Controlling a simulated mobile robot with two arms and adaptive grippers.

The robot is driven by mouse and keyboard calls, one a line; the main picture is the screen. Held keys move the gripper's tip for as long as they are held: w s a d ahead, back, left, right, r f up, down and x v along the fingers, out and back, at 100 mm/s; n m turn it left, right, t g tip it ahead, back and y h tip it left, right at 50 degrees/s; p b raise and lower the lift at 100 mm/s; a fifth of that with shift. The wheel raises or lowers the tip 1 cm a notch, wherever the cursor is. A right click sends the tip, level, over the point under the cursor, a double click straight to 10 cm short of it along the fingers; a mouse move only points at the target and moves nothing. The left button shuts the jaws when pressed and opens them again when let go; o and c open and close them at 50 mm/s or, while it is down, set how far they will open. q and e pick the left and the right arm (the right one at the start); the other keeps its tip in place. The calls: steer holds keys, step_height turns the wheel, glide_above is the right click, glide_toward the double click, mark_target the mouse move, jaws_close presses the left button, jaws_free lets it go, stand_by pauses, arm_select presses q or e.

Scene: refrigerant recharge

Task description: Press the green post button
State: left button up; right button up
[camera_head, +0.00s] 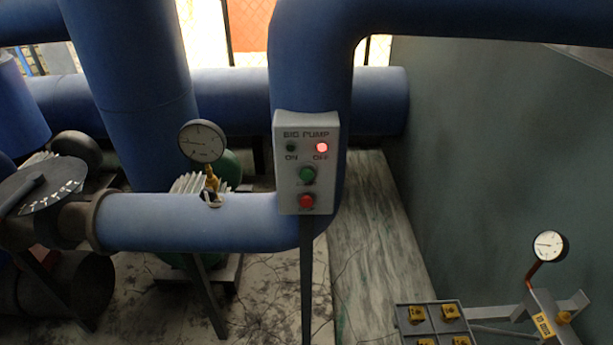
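A grey control box (307,162) labelled "BIG PUMP" is mounted on a post in front of the large blue pipe, near the middle of the head view. Its green button (307,174) sits above a red button (306,201). At the top of the box, the ON lamp (290,147) is dark and the OFF lamp (321,147) glows red. Nothing touches or covers the buttons. Neither of my grippers is in view.
Blue pipes (190,222) run left of and behind the box. A pressure gauge (202,141) stands on the horizontal pipe. At lower right are a grey panel with yellow parts (437,318) and another gauge (549,246). A dark green wall (490,160) closes the right side.

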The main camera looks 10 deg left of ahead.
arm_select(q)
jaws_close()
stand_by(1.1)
